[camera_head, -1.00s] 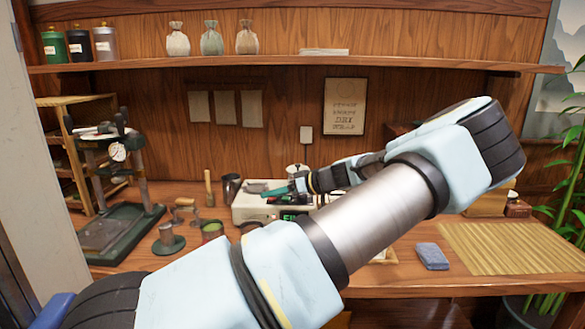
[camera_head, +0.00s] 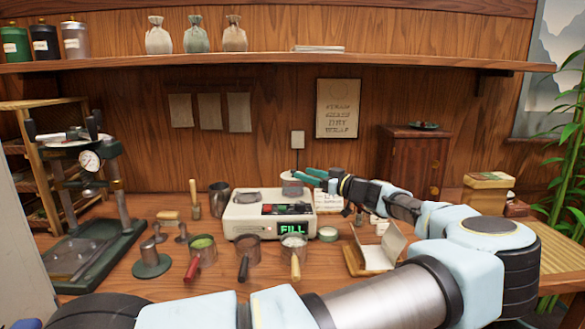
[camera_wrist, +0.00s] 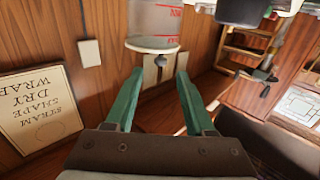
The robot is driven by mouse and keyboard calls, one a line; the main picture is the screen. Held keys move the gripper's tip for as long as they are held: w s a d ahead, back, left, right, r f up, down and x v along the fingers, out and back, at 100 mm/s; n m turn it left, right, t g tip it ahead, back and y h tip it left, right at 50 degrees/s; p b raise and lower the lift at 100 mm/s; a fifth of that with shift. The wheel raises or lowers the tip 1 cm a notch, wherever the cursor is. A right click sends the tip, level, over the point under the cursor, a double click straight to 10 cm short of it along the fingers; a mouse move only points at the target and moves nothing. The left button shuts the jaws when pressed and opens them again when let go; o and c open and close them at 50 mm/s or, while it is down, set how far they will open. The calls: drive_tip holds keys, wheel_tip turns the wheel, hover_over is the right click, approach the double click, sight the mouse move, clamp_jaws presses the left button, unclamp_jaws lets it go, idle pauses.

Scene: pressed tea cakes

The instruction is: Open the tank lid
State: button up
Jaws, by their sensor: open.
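The tank (camera_wrist: 155,16) is a clear cylinder with red markings, seen upside down in the wrist view. Its pale round lid (camera_wrist: 150,45) with a small knob (camera_wrist: 160,61) is on it. In the head view the tank (camera_head: 291,186) stands at the back of the cream machine (camera_head: 243,221), whose display reads FILL in green. My gripper (camera_head: 303,174) is open, its green fingers close to the top of the tank. In the wrist view my open gripper (camera_wrist: 158,74) has one finger on each side of the knob in the picture. I cannot tell whether they touch it.
Several handled cups, including one with green powder (camera_head: 203,244), stand before the machine. A press (camera_head: 83,160) is at left. An open box (camera_head: 372,256) is at front right and a wooden cabinet (camera_head: 413,168) behind. A shelf (camera_head: 300,62) runs above.

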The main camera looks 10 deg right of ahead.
sight(295, 171)
drive_tip(key=p+x, duration=0.1)
drive_tip(key=x, duration=0.3)
drive_tip(key=shift+w+a+r+p, duration=0.1)
drive_tip(key=shift+w+a+p, duration=0.1)
drive_tip(key=shift+w+p, duration=0.1)
drive_tip(key=shift+w+a, duration=0.4)
drive_tip(key=shift+w, duration=0.2)
clamp_jaws()
idle(0.7)
